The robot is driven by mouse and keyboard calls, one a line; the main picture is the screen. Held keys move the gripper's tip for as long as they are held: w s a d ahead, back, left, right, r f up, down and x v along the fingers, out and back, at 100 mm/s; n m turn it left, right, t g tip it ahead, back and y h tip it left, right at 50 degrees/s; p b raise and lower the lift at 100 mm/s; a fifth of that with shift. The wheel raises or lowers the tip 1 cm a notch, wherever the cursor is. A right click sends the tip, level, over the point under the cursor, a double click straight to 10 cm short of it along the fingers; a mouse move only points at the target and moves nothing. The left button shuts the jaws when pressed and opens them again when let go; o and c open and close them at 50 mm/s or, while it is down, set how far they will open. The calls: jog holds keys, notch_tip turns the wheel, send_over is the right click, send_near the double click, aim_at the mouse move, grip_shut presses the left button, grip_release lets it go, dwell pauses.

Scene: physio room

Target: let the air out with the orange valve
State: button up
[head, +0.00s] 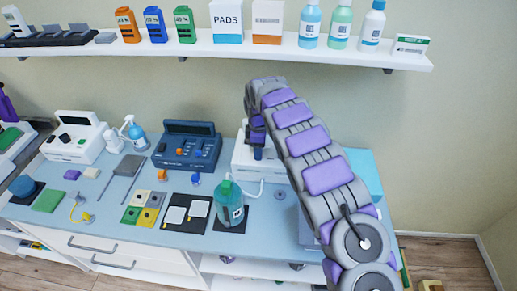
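A small orange piece (161,175) stands on the blue-grey counter, in front of a dark blue console (186,145). A similar blue piece (195,179) stands to its right. The orange piece may be the valve, but it is too small to tell, and the console's front also carries small coloured parts. My arm reaches down over the right side of the counter. My gripper (258,143) is over a white device (243,160), to the right of the console and well apart from the orange piece. Its fingers are small and partly hidden by the arm, so their opening is unclear.
A teal bottle (229,206) stands on a dark mat in front of the white device. Coloured pads (145,207) and dark cards (186,212) lie along the front. A white machine (75,140) stands left. A wall shelf (220,49) with bottles and boxes hangs above.

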jog(key=c, duration=0.6)
jog(key=shift+c, duration=0.2)
jog(key=shift+r, duration=0.1)
jog(key=m+p, duration=0.2)
jog(key=m, duration=0.1)
jog(key=shift+r, duration=0.1)
jog(key=m+p, duration=0.2)
jog(key=m, duration=0.2)
jog(key=m+p, duration=0.1)
jog(key=m, duration=0.3)
jog(key=shift+m+p, duration=0.7)
jog(key=shift+m, duration=1.6)
